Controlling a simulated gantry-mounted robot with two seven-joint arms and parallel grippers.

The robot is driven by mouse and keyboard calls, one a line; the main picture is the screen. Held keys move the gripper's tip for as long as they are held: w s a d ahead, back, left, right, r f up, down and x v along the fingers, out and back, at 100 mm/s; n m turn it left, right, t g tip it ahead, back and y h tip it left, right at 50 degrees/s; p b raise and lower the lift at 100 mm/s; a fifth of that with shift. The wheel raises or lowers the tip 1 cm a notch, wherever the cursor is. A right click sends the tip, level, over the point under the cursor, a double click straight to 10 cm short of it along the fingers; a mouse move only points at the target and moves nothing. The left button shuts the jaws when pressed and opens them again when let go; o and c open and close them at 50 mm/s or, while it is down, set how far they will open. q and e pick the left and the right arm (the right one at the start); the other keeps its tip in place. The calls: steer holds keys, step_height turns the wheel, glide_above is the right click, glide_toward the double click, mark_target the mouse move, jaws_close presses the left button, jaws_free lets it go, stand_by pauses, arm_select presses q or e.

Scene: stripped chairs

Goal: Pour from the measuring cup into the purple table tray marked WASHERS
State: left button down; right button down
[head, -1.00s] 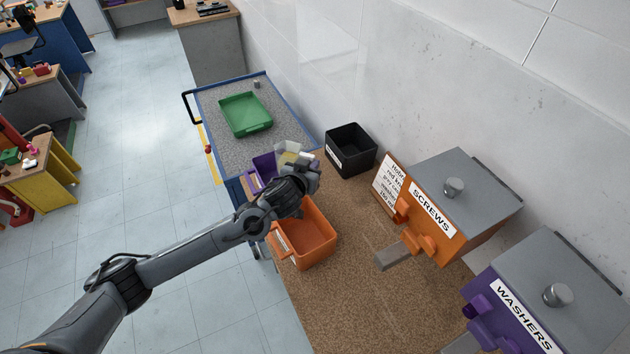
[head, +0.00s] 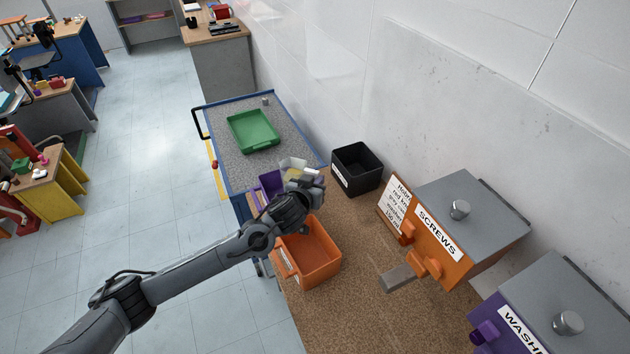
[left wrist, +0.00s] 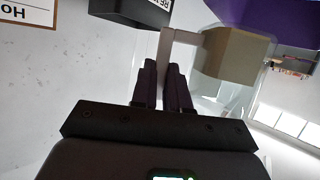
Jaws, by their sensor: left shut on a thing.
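My left gripper (head: 308,184) is shut on the measuring cup (head: 294,164), a pale, see-through cup with a yellowish patch. In the left wrist view the cup (left wrist: 232,52) shows beyond the closed fingers (left wrist: 163,88), which grip its handle (left wrist: 167,45). The purple tray (head: 268,184) stands at the far end of the brown table, partly hidden behind my left arm. The cup is above or beside it; I cannot tell the exact gap or the cup's tilt. Purple (left wrist: 282,18) shows at the wrist view's upper right. The tray's label is not readable. My right gripper is not in view.
An orange tray (head: 323,271) stands just nearer than the purple one. A black bin (head: 358,168) is by the wall. An orange SCREWS dispenser (head: 455,232) and a purple dispenser (head: 545,310) stand at right. A trolley (head: 222,120) holds a green tray (head: 252,131).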

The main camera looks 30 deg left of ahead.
mark_target(315, 171)
arm_select(q)
steer(key=shift+d+r+n+h+p, duration=0.1)
steer(key=shift+r+n+h+p, duration=0.35)
steer(key=shift+r+p, duration=0.65)
steer(key=shift+d+r+n+h+p, duration=0.1)
steer(key=shift+r+n+h+p, duration=0.3)
steer(key=shift+p, duration=1.1)
steer(key=shift+a+r+n+p, duration=0.1)
steer(key=shift+r+n+p, duration=0.15)
steer(key=shift+n+p, duration=0.1)
steer(key=shift+r+t, duration=0.15)
steer(key=shift+t, duration=0.15)
steer(key=shift+p, duration=0.4)
steer(key=shift+r+n, duration=0.15)
steer(key=shift+n, duration=0.15)
steer(key=shift+a+r+n+h+p, duration=0.15)
steer(key=shift+r+n+h+p, duration=0.15)
steer(key=shift+p, duration=0.35)
